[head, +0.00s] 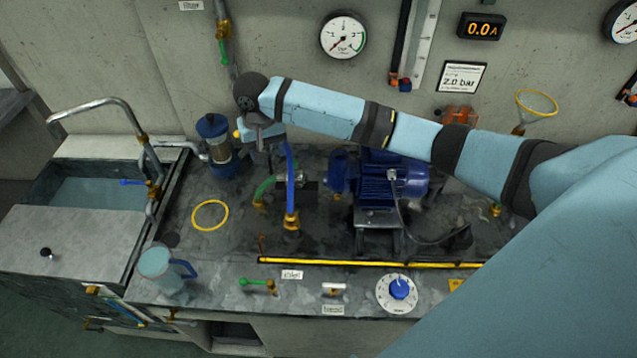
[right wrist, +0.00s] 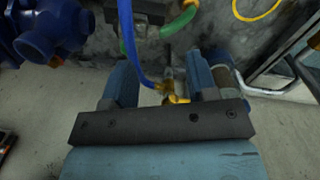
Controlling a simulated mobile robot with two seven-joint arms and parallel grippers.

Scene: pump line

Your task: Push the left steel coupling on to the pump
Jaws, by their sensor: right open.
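My right gripper (head: 260,142) is open and empty, above and left of the block.
A blue-capped filter cylinder (head: 214,140) stands close left of my right gripper. A green hose (head: 263,188) curves below it. A yellow ring (head: 210,215) and a jug (head: 158,268) are at the left, beside the sink (head: 90,190). A yellow-black strip (head: 370,262) edges the bench.

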